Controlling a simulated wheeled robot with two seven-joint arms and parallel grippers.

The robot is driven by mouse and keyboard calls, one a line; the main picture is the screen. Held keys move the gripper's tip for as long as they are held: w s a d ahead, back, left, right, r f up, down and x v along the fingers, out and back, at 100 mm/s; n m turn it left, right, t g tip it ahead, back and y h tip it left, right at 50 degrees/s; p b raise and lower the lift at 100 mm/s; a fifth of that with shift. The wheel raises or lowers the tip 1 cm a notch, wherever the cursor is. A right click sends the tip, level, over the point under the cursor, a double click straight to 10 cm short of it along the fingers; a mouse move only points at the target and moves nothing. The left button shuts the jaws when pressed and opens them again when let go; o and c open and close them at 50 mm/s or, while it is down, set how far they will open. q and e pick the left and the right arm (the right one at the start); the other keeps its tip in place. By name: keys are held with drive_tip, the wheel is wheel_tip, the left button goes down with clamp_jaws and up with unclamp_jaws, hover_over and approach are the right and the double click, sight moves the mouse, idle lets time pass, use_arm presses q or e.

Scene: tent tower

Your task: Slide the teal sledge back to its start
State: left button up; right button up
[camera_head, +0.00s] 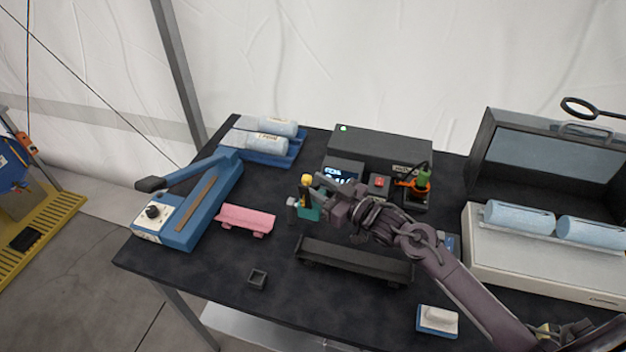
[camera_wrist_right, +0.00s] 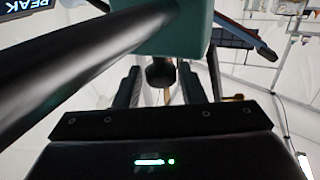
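The teal sledge (camera_head: 311,214) shows as a small teal block in the middle of the table, partly hidden by my right gripper (camera_head: 322,190). A dark post with a yellow top (camera_head: 306,181) stands beside it. In the right wrist view the teal block (camera_wrist_right: 175,28) is at the top, with a black round knob (camera_wrist_right: 160,72) below it. The two dark fingers of my right gripper (camera_wrist_right: 160,88) are apart, one on each side of the knob, with gaps visible. I cannot tell whether either finger touches it. My left gripper is not in view.
A black box with a display (camera_head: 344,172) stands behind the sledge. A black rail (camera_head: 352,262) lies in front, a pink holder (camera_head: 246,220) and blue sealer (camera_head: 190,212) to the left. A black bar (camera_wrist_right: 80,55) crosses the wrist view.

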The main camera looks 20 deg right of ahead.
drive_tip(key=shift+w+a, duration=0.45)
drive_tip(key=shift+w, duration=0.1)
